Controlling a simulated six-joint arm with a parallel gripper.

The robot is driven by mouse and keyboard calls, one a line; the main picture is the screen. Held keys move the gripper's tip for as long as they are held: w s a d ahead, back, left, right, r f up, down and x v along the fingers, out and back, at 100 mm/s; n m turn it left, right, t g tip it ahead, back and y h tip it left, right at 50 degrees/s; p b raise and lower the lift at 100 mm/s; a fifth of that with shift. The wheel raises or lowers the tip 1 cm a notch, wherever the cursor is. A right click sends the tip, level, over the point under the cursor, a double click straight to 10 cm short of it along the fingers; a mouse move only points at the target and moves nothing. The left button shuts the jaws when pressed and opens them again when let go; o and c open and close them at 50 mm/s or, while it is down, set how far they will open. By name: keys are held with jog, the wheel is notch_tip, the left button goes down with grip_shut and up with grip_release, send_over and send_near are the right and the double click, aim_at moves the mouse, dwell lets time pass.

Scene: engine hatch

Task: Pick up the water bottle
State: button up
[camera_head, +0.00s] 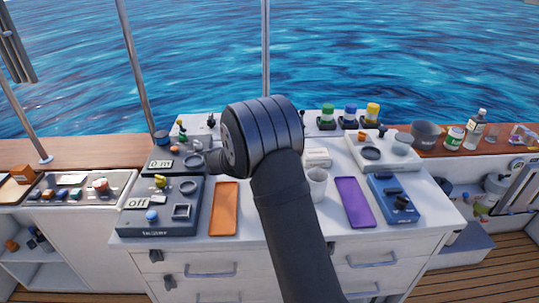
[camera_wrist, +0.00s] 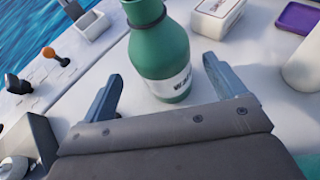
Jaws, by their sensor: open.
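The water bottle (camera_wrist: 160,52) is green with a dark ring at its neck and a white label that begins "Wat". In the wrist view it stands on the white counter, with its top cut by the upper picture edge. My gripper (camera_wrist: 164,84) is open, with one grey finger to the left of the bottle and one to the right. Gaps show between the fingers and the bottle, and the gripper is empty. In the head view my arm hides both the bottle and the gripper.
A white box (camera_wrist: 216,17) and a purple tray (camera_wrist: 298,17) lie to the bottle's right. A white mug (camera_head: 317,184) stands right of my arm. Lever controls (camera_wrist: 55,55) are at left. An orange tray (camera_head: 224,208) and a blue switch box (camera_head: 396,198) flank the counter.

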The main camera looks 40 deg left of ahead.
jog(key=shift+f+x, duration=0.2)
jog(key=shift+x, duration=2.45)
jog(key=shift+s+d, duration=0.1)
jog(key=shift+d, duration=0.05)
jog(key=c, duration=1.3)
jog(key=shift+r, duration=0.2)
jog(key=shift+r, duration=0.7)
jog(key=shift+w+d+r, duration=0.6)
jog(key=shift+d+r, duration=0.95)
jog(key=shift+d, duration=0.3)
jog(key=shift+w+d+r, duration=0.65)
jog(key=shift+d+r, duration=0.85)
jog(key=shift+d, duration=0.3)
jog(key=shift+w+d+r, duration=0.6)
jog(key=shift+d+r, duration=0.95)
jog(key=shift+d, duration=0.3)
